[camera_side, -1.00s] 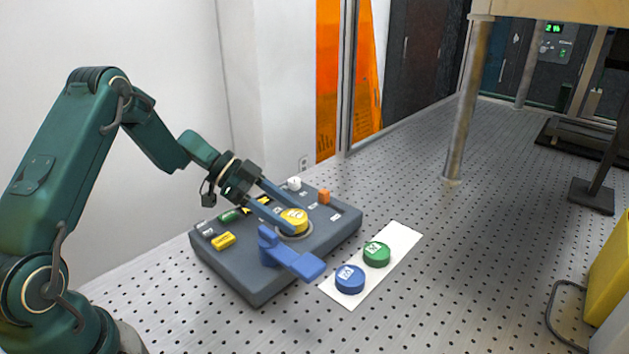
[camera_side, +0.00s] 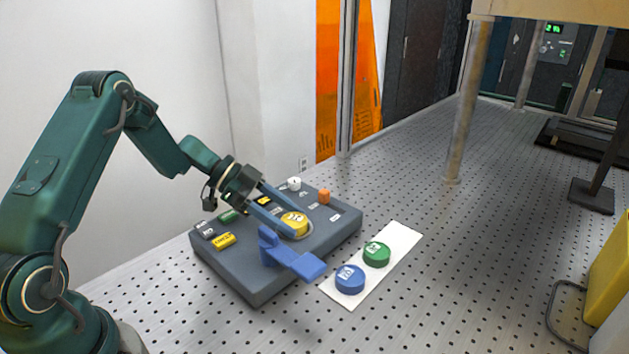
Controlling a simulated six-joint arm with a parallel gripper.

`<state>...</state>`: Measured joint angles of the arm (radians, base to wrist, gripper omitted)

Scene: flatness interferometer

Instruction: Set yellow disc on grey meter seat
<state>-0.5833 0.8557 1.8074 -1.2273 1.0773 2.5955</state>
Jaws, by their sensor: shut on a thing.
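The yellow disc (camera_side: 295,222) sits low at the round seat (camera_side: 309,233) on top of the grey meter (camera_side: 255,283), with a label on its upper face. Part of the seat's ring shows around the disc's right and front side. My gripper (camera_side: 294,225) comes in from the upper left, and its two long blue-grey fingers are shut on the yellow disc, one on each side. Whether the disc rests fully on the seat is hard to tell at this size.
A blue lever-like part (camera_side: 292,259) rises from the meter's front edge. A white knob (camera_side: 294,184), an orange knob (camera_side: 323,197) and a yellow label block (camera_side: 224,240) are on the meter. A white strip (camera_side: 399,243) holds a green disc (camera_side: 376,254) and a blue disc (camera_side: 350,279).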

